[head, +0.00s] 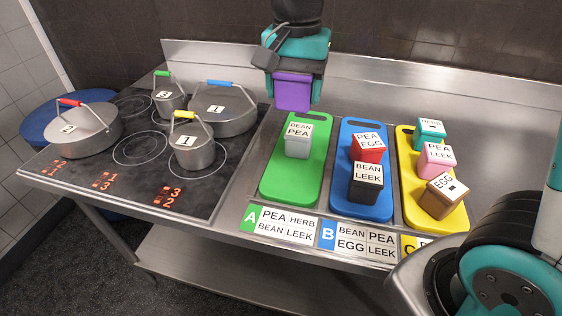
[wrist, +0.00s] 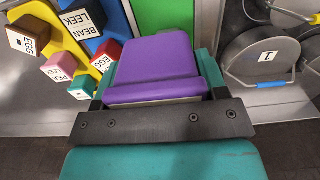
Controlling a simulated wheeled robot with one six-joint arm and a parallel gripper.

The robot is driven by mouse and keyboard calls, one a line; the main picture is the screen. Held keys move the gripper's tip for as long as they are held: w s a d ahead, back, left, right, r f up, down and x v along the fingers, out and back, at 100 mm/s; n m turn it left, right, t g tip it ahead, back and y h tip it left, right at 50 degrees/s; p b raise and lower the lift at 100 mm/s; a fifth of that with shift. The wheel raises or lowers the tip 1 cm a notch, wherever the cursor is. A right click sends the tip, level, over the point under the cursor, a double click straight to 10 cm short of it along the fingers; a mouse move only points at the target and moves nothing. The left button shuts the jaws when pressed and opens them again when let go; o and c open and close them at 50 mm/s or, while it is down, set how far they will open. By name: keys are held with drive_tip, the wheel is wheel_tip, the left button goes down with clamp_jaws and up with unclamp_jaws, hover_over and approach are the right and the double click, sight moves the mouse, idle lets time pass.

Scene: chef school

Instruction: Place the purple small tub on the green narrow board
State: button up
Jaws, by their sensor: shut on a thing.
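The purple small tub (head: 292,92) is held in my gripper (head: 291,74), in the air above the back end of the counter. My gripper is shut on it; in the wrist view the purple tub (wrist: 157,68) fills the space between the jaws. The green narrow board (head: 279,185) lies on the counter below and in front of the tub. One grey tub labelled BEAN PEA (head: 297,142) stands on its back half, and its front half is bare. In the wrist view part of the green board (wrist: 165,16) shows beyond the tub.
The blue board (head: 347,202) holds a red tub (head: 367,149) and a black tub (head: 367,183). The yellow board (head: 409,190) holds teal, pink and brown tubs. Left is a hob (head: 120,175) with several lidded pots. Lettered label cards (head: 287,227) line the front edge.

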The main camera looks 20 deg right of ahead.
sight(291, 181)
wheel_tip(291, 181, down, 20)
drive_tip(key=shift+w+r+p, duration=0.1)
drive_tip(key=shift+p, duration=0.3)
drive_tip(key=o, duration=1)
drive_tip(key=shift+o, duration=0.2)
wheel_tip(291, 181, up, 12)
drive_tip(key=b, duration=0.1)
drive_tip(key=s+a+r+n+y, duration=0.2)
drive_tip(key=s+r+n, duration=0.1)
drive_tip(key=s+n, duration=0.4)
drive_tip(key=s+a+r+n+y, duration=0.2)
drive_tip(key=s+r+n, duration=0.2)
drive_tip(key=s+n, duration=0.3)
drive_tip(key=s, duration=0.4)
drive_tip(key=shift+s+a, duration=0.3)
